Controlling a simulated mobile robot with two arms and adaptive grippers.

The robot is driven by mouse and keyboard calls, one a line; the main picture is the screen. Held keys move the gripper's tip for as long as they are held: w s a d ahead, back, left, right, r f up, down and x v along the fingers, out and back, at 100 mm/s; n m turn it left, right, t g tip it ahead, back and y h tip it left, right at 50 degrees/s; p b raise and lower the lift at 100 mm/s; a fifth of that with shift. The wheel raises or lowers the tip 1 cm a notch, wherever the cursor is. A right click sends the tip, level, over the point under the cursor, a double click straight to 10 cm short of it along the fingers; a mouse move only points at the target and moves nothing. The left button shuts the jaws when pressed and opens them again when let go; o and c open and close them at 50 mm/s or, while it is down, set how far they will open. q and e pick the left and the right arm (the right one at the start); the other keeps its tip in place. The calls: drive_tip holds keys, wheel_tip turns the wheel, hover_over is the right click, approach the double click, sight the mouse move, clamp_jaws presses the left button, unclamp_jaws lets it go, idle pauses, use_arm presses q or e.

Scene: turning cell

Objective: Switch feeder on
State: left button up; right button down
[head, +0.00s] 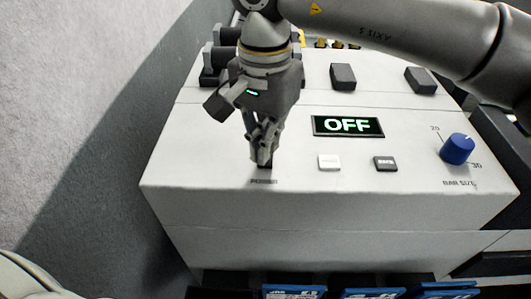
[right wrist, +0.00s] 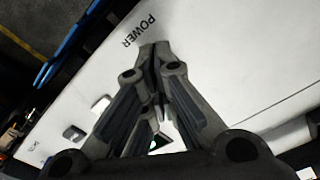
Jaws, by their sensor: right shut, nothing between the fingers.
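The feeder is a white box-like machine (head: 210,160) with a sloped control panel. Its display (head: 347,126) reads OFF in green letters. My right gripper (head: 264,161) is shut and empty, pointing down with its tips at the panel just above a small label. In the right wrist view the shut fingertips (right wrist: 155,52) are beside the POWER lettering (right wrist: 138,31). The power switch is mostly or wholly hidden by the fingertips. I cannot tell whether they touch it. My left gripper is not in view.
A white button (head: 329,162), a dark button (head: 385,163) and a blue BAR SIZE knob (head: 457,148) are to the right. Two dark blocks (head: 343,77) (head: 420,80) stand farther back. A grey wall (head: 80,90) is at left. Blue-labelled bins (head: 294,291) are below the front.

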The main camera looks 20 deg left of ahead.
drive_tip(key=shift+f+b, duration=0.95)
drive_tip(key=shift+f, duration=0.3)
idle(0.9)
drive_tip(key=shift+r, duration=0.1)
drive_tip(key=shift+r+p, duration=0.65)
drive_tip(key=shift+r, duration=0.15)
drive_tip(key=shift+r+p, duration=1.75)
drive_tip(key=shift+r, duration=0.9)
